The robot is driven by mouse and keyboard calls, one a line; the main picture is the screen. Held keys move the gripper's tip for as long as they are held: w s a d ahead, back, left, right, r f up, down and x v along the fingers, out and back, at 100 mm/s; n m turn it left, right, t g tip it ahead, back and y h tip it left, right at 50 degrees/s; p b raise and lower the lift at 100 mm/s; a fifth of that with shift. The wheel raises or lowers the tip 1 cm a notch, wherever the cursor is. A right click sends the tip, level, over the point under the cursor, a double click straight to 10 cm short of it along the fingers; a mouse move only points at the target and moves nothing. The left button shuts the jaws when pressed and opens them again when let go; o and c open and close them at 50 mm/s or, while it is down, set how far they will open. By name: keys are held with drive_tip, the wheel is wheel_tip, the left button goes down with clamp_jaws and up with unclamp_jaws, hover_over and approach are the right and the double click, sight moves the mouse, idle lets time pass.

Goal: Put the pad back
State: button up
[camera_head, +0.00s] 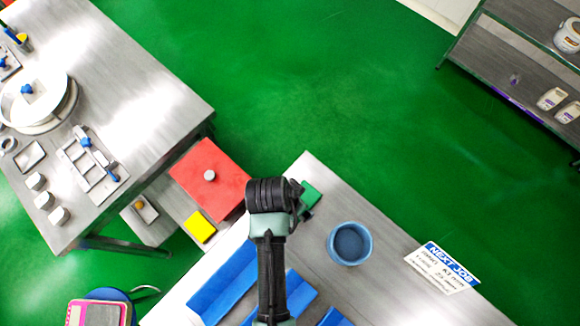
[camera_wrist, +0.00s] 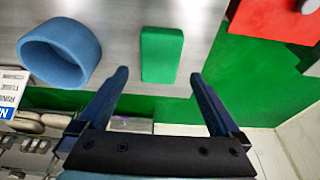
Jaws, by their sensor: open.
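A green pad (camera_wrist: 162,54) lies flat on the steel table, near its edge, in the wrist view. In the head view the green pad (camera_head: 311,199) is partly hidden behind my wrist. My gripper (camera_wrist: 160,76) is open and empty, its two fingers apart on either side of the pad's line. The pad appears beyond the fingertips, not between them. In the head view the fingers of my gripper (camera_head: 298,188) are mostly hidden by my wrist, beside the green pad. A yellow pad (camera_head: 200,226) lies left of my arm, next to a red block.
A blue round bowl (camera_head: 349,243) stands right of the green pad, with a NEXT JOB card (camera_head: 440,268) further right. Blue trays (camera_head: 228,284) lie by my arm. A red block with a knob (camera_head: 210,176) is at left. Green floor lies beyond the table.

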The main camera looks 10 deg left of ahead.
drive_tip(key=w+r+n+t+y, duration=0.1)
drive_tip(key=w+r+t, duration=0.4)
drive_tip(key=r, duration=0.7)
drive_tip(key=w+a+r+n+t, duration=0.1)
drive_tip(key=w+r+t, duration=0.2)
drive_tip(key=w+r, duration=0.7)
drive_tip(key=w+r+n+t+y, duration=0.1)
drive_tip(key=w+r+t, duration=0.25)
drive_tip(key=r, duration=1.15)
wheel_tip(320, 180, up, 16)
drive_tip(key=s+n+t, duration=0.1)
drive_tip(key=n+t, duration=0.1)
drive_tip(key=t, duration=0.4)
drive_tip(key=s+d+r+n+t, duration=0.1)
drive_tip(key=s+r+t, duration=0.2)
drive_tip(key=r, duration=0.7)
drive_tip(key=s+d+r+n+t, duration=0.1)
drive_tip(key=s+r+t, duration=0.3)
drive_tip(key=s+r, duration=0.4)
wheel_tip(320, 180, up, 2)
drive_tip(key=shift+s+d+h, duration=0.3)
